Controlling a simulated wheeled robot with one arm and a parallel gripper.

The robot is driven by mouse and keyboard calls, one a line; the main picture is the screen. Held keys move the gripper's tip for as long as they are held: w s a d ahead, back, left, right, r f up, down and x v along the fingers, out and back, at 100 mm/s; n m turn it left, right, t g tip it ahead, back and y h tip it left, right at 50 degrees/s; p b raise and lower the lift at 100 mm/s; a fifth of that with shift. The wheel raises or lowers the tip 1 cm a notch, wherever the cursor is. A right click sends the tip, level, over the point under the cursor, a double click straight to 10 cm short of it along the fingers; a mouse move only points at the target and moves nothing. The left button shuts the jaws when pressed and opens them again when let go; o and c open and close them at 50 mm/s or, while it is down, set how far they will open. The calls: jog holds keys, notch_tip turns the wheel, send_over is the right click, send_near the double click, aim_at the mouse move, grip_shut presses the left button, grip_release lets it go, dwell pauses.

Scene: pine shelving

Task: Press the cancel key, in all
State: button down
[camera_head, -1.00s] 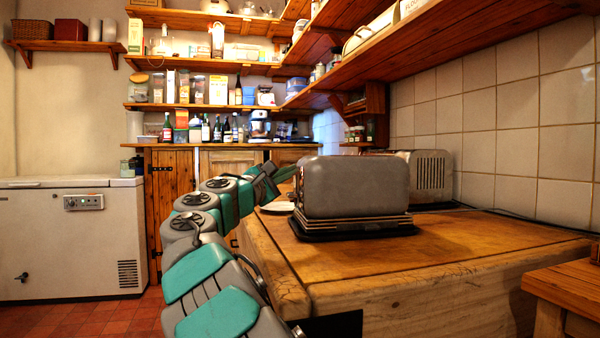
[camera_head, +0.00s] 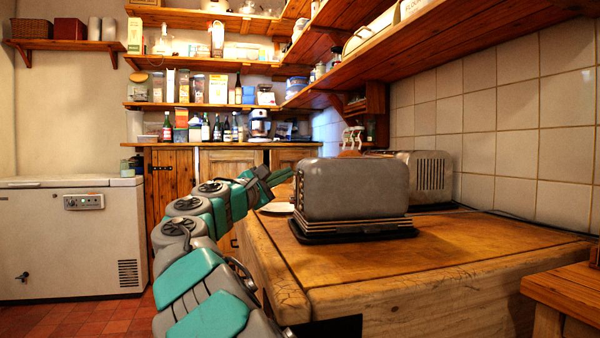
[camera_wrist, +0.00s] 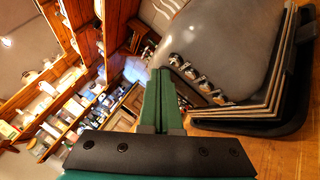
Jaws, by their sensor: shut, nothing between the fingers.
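The grey toaster (camera_head: 355,188) stands on its dark base on the wooden counter. In the wrist view the toaster (camera_wrist: 225,45) is at the upper right, with a row of several small metallic keys or knobs (camera_wrist: 190,73) down its near end. Their labels are too small to read, so I cannot tell which is the cancel key. My gripper (camera_head: 283,176) is shut and empty, just left of the toaster's end. In the wrist view my gripper (camera_wrist: 160,70) has its green fingertips beside the upper keys; contact cannot be told. A brown edge (camera_head: 348,153), possibly toast, shows above the toaster.
A second toaster (camera_head: 430,175) stands behind, by the tiled wall. A white plate (camera_head: 277,207) lies left of the grey toaster. The counter (camera_head: 450,245) is clear in front and to the right. Shelves (camera_head: 400,45) overhang from above.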

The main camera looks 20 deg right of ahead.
jog(key=a+p, duration=0.3)
jog(key=a, duration=0.2)
jog(key=shift+w, duration=0.2)
dwell(0.4)
dwell(0.4)
